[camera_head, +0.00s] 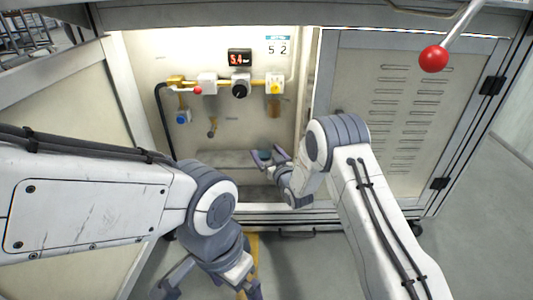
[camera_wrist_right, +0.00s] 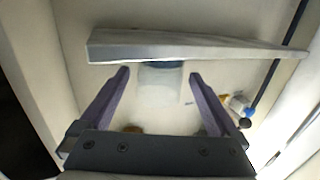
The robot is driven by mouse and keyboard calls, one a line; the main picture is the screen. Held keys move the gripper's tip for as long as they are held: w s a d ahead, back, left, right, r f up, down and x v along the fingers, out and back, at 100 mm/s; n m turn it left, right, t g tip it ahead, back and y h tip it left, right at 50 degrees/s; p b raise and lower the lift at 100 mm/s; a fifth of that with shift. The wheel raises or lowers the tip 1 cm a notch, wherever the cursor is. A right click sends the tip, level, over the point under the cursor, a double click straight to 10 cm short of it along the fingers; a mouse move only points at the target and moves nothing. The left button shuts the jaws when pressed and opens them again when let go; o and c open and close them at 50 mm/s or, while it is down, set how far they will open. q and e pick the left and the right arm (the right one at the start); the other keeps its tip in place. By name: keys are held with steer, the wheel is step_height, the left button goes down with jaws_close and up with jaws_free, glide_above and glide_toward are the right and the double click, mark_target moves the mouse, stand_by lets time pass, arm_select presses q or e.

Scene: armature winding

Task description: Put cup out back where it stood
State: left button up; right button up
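The cup (camera_wrist_right: 160,88) is a small clear vessel with a dark blue-grey band at the end by the ledge. In the right wrist view it is between the two purple-grey fingers of my right gripper (camera_wrist_right: 160,76), with a gap on each side. In the head view my right gripper (camera_head: 268,155) is at the grey ledge (camera_head: 215,157) inside the cabinet, and a teal bit of the cup (camera_head: 265,155) shows between its fingers. I cannot tell whether the cup rests fully on the ledge. My left gripper (camera_head: 208,293) is low in the head view, fingers apart and empty.
Above the ledge are a red display (camera_head: 240,58), a black knob (camera_head: 240,90), a yellow button box (camera_head: 275,84), a red-tipped valve (camera_head: 197,91) and a blue knob (camera_head: 183,117). A vented door (camera_head: 400,110) is at the right. A red ball handle (camera_head: 433,58) hangs at upper right.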

steer(key=shift+r, duration=0.1)
steer(key=shift+s+r, duration=0.1)
steer(key=shift+r, duration=0.05)
steer(key=p+v, duration=0.4)
steer(key=v, duration=0.7)
steer(key=shift+s+d+p, duration=0.25)
steer(key=shift+s+p, duration=0.1)
